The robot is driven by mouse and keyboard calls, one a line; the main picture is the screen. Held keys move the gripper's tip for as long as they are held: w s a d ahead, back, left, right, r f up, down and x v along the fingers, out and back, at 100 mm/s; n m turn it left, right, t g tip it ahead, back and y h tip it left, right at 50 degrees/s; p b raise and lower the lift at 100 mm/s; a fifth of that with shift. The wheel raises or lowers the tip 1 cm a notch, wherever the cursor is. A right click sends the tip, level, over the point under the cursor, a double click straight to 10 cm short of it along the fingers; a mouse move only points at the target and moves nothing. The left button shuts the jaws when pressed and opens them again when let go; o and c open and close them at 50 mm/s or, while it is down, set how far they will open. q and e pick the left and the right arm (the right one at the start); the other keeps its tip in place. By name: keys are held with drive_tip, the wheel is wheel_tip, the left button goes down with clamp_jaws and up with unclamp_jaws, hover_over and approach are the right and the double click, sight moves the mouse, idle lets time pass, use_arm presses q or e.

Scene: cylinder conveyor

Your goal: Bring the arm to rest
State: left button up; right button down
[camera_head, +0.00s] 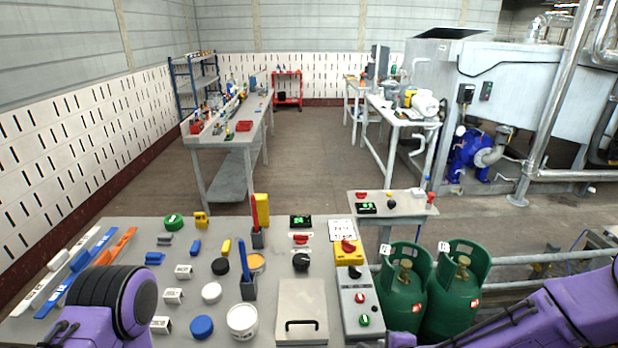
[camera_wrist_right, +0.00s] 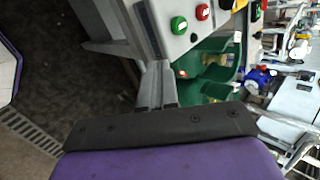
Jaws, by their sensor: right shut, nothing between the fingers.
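My right gripper (camera_wrist_right: 158,72) shows in the right wrist view, its grey fingers together with nothing between them. It is in the air, near the grey control box (camera_wrist_right: 168,38) with green and red buttons. In the head view my right arm (camera_head: 575,308) lies along the lower right edge, and its gripper is not visible there. My left arm (camera_head: 112,300) shows at the lower left, with its gripper out of view.
The near table (camera_head: 190,330) bears pots, small blocks, a lidded grey box (camera_head: 302,312) and a control box (camera_head: 357,301). Two green gas cylinders (camera_head: 404,290) (camera_head: 459,280) stand to its right. Further tables (camera_head: 200,129) stand behind, with open floor (camera_head: 310,160) between them.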

use_arm(q)
wheel_tip(320, 180, down, 10)
drive_tip(key=b, duration=0.9)
drive_tip(key=shift+s+b, duration=0.15)
drive_tip(key=shift+b, duration=0.25)
use_arm(e)
drive_tip(key=s+d+f+n+g+h, duration=0.2)
drive_tip(key=s+d+f+n, duration=0.4)
drive_tip(key=s+f, duration=0.6)
drive_tip(key=s+d+f+n+g+h, duration=0.2)
drive_tip(key=s+d+f+n, duration=0.4)
drive_tip(key=s+f, duration=0.6)
drive_tip(key=shift+s+d+g, duration=0.4)
drive_tip(key=shift+s+g, duration=0.3)
drive_tip(key=shift+s, duration=0.3)
use_arm(q)
drive_tip(key=shift+f, duration=0.1)
drive_tip(key=shift+s, duration=0.1)
drive_tip(key=shift+c, duration=0.2)
